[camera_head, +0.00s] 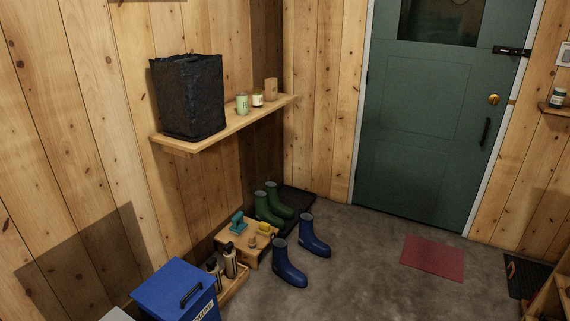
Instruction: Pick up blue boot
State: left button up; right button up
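Two blue boots stand upright on the grey concrete floor, near the middle of the head view. The nearer blue boot (289,268) stands in front of a low wooden stool, its toe pointing to the lower right. The other blue boot (314,238) stands a little behind it and to the right. The two are close together, with a small gap between them. Neither of my grippers shows in this view.
Green boots (271,205) stand behind on a black tray (299,202). A low wooden stool (237,243) bears small items left of the blue boots. A blue bin (176,290) and a crate with bottles (230,262) fill the lower left. Floor right of the boots is clear up to a red mat (432,258).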

aim_at(283, 266)
jog(key=i+l+u, duration=0.15)
jog(key=i, duration=0.4)
jog(key=i+l+u, duration=0.2)
jog(key=i, duration=0.4)
jog(key=i+l+u, duration=0.15)
jog(key=i, duration=0.4)
jog(key=i+l+u, duration=0.2)
jog(key=i, duration=0.35)
jog(key=i+l+u, duration=0.15)
jog(key=i+l, duration=0.35)
